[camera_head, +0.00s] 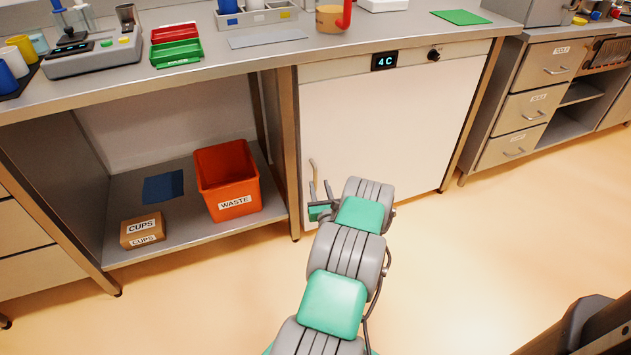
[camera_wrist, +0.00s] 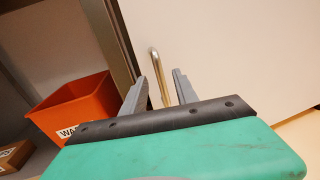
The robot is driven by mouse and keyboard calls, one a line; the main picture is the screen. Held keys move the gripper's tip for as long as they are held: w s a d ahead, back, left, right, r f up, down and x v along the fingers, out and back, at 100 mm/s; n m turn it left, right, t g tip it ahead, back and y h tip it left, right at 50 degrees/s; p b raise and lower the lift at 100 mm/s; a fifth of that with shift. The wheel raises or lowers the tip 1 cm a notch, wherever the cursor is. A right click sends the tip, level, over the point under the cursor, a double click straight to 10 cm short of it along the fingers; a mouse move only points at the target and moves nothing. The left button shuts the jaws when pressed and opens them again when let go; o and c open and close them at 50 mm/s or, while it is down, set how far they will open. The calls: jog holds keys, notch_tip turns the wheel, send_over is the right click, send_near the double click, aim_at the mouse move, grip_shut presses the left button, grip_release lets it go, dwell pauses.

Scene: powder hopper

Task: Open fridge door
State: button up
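The fridge (camera_head: 390,125) is under the counter, with a white door and a "4C" display (camera_head: 384,61) above it. The door is shut. Its upright metal handle (camera_head: 313,172) is near the door's left edge. My gripper (camera_head: 320,187) is low in front of the handle. In the wrist view, my gripper (camera_wrist: 161,76) is open, with the handle (camera_wrist: 155,66) showing between its two grey fingers. A gap shows between the handle and each finger. The handle's lower end is hidden behind the gripper body, and I cannot tell how deep it sits between the fingers.
An orange waste bin (camera_head: 222,172) and a cups box (camera_head: 142,230) stand on the low shelf left of the fridge. A metal counter leg (camera_head: 290,150) is close beside the handle. Drawers (camera_head: 530,105) stand to the right. The floor (camera_head: 470,240) before the fridge is clear.

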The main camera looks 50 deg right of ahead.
aim_at(316, 175)
jog(key=b+x, duration=0.1)
jog(key=x, duration=0.6)
jog(key=shift+w+r, duration=0.1)
grip_shut()
dwell(1.1)
